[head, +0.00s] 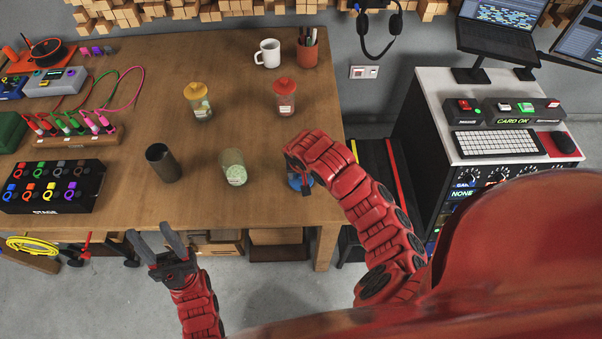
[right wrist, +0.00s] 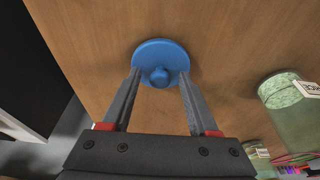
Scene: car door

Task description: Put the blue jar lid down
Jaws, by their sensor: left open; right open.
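The blue jar lid (right wrist: 160,58) lies flat on the wooden table with its round knob up in the right wrist view. In the head view a bit of the lid (head: 293,183) shows near the table's front right corner, mostly hidden by my right arm. My right gripper (right wrist: 160,76) is open, its fingertips apart on either side of the knob, over the lid; I cannot tell if they touch it. A green jar (head: 232,169) without a visible lid stands left of the lid; it also shows in the right wrist view (right wrist: 287,105). My left gripper (head: 158,238) is open and empty before the table's front edge.
A yellow-lidded jar (head: 197,99) and a red-lidded jar (head: 284,98) stand farther back. A dark cup (head: 163,163) stands left of the green jar. A white mug (head: 268,54) and a pen holder (head: 307,48) are at the back. The table (head: 150,90) is clear between them.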

